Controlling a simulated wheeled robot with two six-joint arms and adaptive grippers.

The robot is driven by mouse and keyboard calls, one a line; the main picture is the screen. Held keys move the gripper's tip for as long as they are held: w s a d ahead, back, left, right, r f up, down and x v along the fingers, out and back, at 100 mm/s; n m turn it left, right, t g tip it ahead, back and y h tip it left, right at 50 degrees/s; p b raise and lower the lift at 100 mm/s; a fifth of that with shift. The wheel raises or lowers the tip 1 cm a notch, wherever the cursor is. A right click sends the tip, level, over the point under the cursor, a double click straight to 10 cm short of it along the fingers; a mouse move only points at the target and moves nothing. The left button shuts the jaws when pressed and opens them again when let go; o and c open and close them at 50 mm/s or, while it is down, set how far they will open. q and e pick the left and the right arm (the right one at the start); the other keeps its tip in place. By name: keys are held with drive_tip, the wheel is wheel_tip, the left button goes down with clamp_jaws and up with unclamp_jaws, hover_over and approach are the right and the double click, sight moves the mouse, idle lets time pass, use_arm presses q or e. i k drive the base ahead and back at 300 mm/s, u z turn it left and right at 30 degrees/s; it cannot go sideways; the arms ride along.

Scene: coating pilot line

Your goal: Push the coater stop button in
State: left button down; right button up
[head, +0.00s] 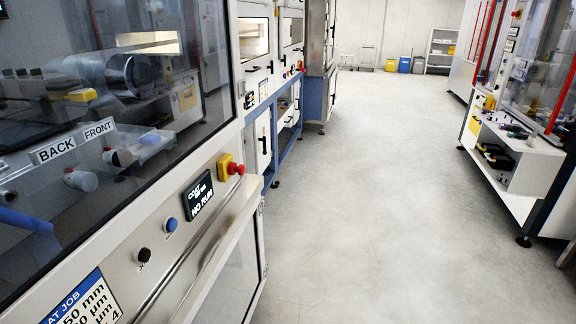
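The coater stands at the left with a steel front panel (125,245). On the panel are a black round button (144,255), a blue round button (171,224) and, farther along, a red mushroom button (236,168) on a yellow box (224,166). The small labels by the black and blue buttons are too small to read, so I cannot tell from lettering which is the stop button. A black display (198,195) between the blue and red buttons reads "NO RUN". Neither of my grippers is in view.
A steel rail (205,250) runs below the buttons. Dark glass (95,110) with "BACK" and "FRONT" labels covers the coater above. Another red button (299,66) is on a machine farther along. The grey floor (370,200) is clear; a bench (515,165) stands at right.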

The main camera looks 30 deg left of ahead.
sight(240, 169)
drive_tip(key=u, duration=0.2)
drive_tip(key=i, duration=1.05)
drive_tip(key=u, duration=0.4)
